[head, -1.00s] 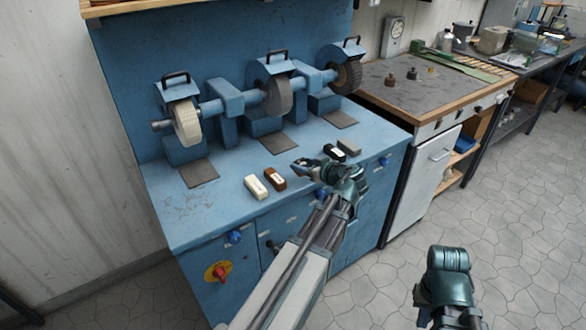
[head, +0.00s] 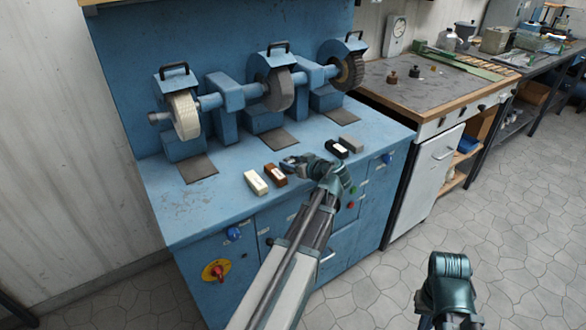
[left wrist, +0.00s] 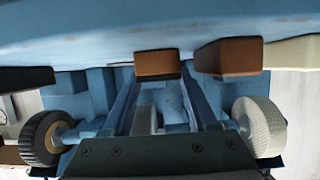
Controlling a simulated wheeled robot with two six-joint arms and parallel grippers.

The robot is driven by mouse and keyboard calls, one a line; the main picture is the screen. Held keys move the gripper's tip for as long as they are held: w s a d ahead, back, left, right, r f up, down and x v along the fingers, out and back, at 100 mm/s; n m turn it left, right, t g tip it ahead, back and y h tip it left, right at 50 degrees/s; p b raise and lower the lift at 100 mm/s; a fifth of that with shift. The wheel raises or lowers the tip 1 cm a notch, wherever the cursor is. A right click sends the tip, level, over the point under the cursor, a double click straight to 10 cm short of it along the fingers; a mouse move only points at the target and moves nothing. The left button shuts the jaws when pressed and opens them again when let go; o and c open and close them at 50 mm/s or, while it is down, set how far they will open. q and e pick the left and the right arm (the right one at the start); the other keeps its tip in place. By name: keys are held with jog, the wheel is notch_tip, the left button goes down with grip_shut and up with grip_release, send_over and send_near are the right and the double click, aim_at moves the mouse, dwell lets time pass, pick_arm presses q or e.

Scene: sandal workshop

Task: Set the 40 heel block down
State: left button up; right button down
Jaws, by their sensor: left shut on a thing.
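My left gripper (head: 291,164) is over the front of the blue machine bench, shut on a small block. In the left wrist view the held block (left wrist: 157,64) is brown and sits between the fingertips. Its number cannot be read, and whether it touches the bench cannot be told. On the bench, left of the gripper, lie a brown block (head: 275,175) with a white label and a cream block (head: 256,182). The bench brown block (left wrist: 228,57) also shows beside the held one in the wrist view. My right gripper does not show; only part of that arm is visible.
A black block (head: 336,151) and a grey block (head: 351,144) lie right of the gripper. Behind are a cream wheel (head: 186,116), a grey wheel (head: 280,91) and a dark brush wheel (head: 351,71). The bench's front left (head: 190,215) is clear.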

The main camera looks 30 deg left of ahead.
pick_arm(q)
jog(key=shift+f, duration=0.15)
jog(key=o, duration=1.1)
jog(key=shift+d+r+p, duration=0.1)
jog(key=shift+r+p, duration=0.2)
jog(key=shift+r, duration=0.05)
jog(key=p+v, duration=0.4)
jog(key=v, duration=0.7)
jog(key=shift+s+d, duration=0.2)
jog(key=shift+d, duration=0.15)
